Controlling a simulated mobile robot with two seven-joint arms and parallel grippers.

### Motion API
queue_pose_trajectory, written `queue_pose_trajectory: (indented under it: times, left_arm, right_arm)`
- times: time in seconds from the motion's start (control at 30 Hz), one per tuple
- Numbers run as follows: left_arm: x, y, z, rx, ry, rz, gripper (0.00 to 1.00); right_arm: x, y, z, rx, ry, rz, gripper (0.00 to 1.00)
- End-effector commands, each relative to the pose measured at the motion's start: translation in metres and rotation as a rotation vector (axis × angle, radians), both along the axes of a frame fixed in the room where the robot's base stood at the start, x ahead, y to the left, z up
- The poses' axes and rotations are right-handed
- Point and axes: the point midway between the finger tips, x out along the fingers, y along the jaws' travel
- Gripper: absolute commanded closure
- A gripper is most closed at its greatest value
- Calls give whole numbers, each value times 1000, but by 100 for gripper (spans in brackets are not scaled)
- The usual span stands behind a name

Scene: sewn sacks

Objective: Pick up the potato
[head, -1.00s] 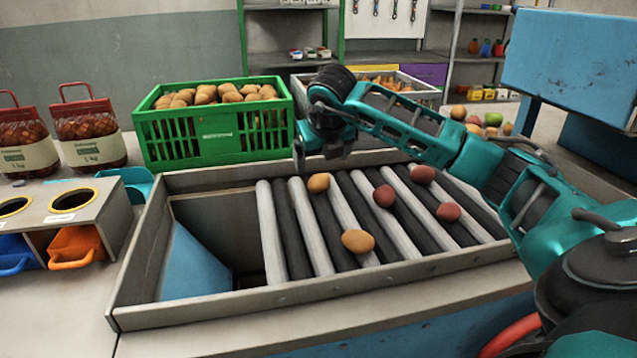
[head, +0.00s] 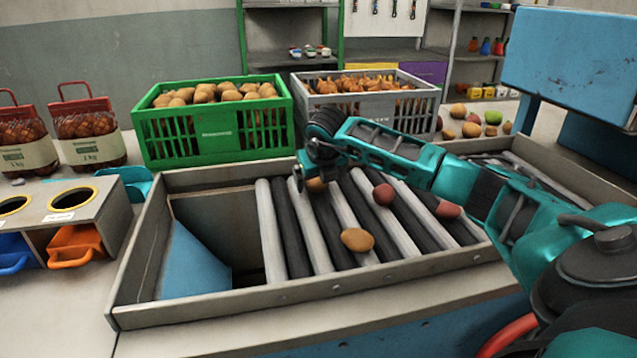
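A yellow-brown potato (head: 316,186) lies on the rollers near their far left end, partly hidden by my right gripper. A second yellow-brown potato (head: 357,240) lies nearer on the rollers, in full view. My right gripper (head: 311,183) points down over the far potato. One finger shows left of that potato with a small gap; the other finger is mostly hidden. The gripper looks open around the potato. My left gripper is out of view.
Reddish round items lie on the rollers, one (head: 383,194) right of the gripper and one (head: 448,210) by my forearm. The roller bed has a raised metal frame (head: 235,303). A green crate (head: 163,140) and a grey crate (head: 425,98) stand behind.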

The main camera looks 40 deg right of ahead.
Motion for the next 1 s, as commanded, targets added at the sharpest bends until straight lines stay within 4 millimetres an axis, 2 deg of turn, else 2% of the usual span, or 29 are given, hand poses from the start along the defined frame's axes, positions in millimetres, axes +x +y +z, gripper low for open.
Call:
queue_pose_trajectory:
  times: [0.07,0.6,0.87,1.0]
  left_arm:
    - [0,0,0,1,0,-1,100]
    - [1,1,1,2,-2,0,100]
    - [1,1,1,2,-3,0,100]
    - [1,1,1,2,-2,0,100]
  right_arm:
    - [0,0,0,0,0,0,18]
    - [0,0,1,0,-1,-1,68]
    - [0,0,3,0,-2,-1,68]
    - [1,0,12,-1,-4,-1,68]
